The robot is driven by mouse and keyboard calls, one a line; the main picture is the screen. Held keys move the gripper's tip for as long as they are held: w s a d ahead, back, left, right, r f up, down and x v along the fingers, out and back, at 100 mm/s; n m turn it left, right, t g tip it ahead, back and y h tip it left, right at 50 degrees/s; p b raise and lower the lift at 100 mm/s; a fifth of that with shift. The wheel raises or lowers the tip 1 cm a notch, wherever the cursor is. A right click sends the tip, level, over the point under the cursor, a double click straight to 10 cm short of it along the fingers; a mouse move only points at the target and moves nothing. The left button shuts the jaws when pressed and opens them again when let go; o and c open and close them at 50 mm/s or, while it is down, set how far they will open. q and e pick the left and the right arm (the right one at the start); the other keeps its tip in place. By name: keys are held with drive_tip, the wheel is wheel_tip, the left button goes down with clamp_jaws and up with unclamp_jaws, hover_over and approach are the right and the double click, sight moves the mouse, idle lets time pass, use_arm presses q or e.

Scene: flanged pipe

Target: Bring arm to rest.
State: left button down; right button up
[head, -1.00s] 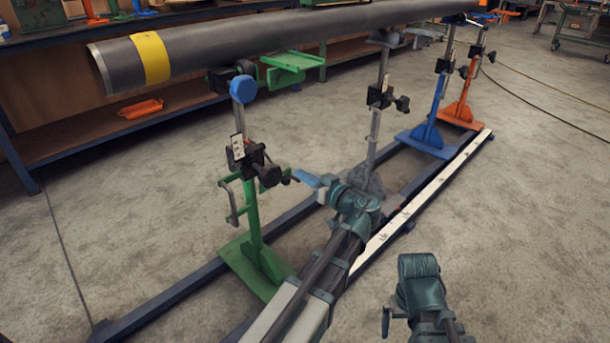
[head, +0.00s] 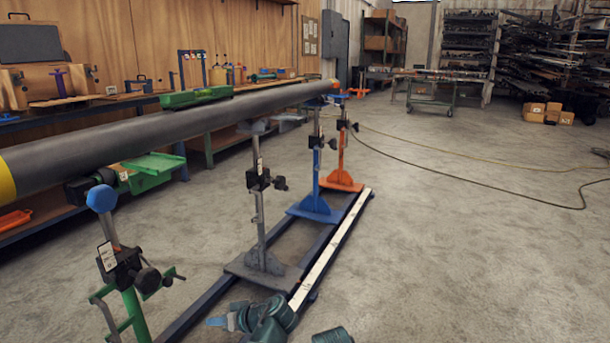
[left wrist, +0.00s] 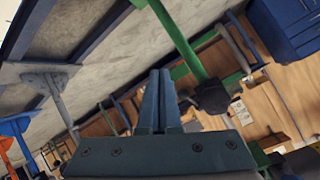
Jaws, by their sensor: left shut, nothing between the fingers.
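My left gripper (head: 216,321) is at the bottom of the head view, low beside the row of pipe stands, with its blue fingers pointing left. In the left wrist view the two fingers (left wrist: 160,88) lie together, shut and empty. They appear clear of the stands. The long grey pipe (head: 215,118) with a yellow band (head: 7,180) lies across the stands. My right gripper does not show; only a piece of my right arm is at the bottom edge.
A green stand (head: 133,315), a grey stand (head: 262,215), a blue stand (head: 316,200) and an orange stand (head: 341,178) stand on a floor rail with a white strip (head: 332,247). Open floor lies right. A hose (head: 480,198) lies there. A workbench runs behind the pipe.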

use_arm(q)
drive_tip(key=s+d+f+m+g+h+p, duration=0.2)
drive_tip(key=s+d+m+g+h+p, duration=0.6)
drive_tip(key=s+d, duration=0.9)
wheel_tip(320, 180, up, 37)
drive_tip(key=w+d+m+t+h+p, duration=0.1)
drive_tip(key=m+t+p, duration=0.1)
drive_tip(key=p, duration=3.4)
drive_tip(key=shift+w+d+m+t, duration=0.2)
drive_tip(key=shift+m+t, duration=0.1)
drive_tip(key=shift+t, duration=0.1)
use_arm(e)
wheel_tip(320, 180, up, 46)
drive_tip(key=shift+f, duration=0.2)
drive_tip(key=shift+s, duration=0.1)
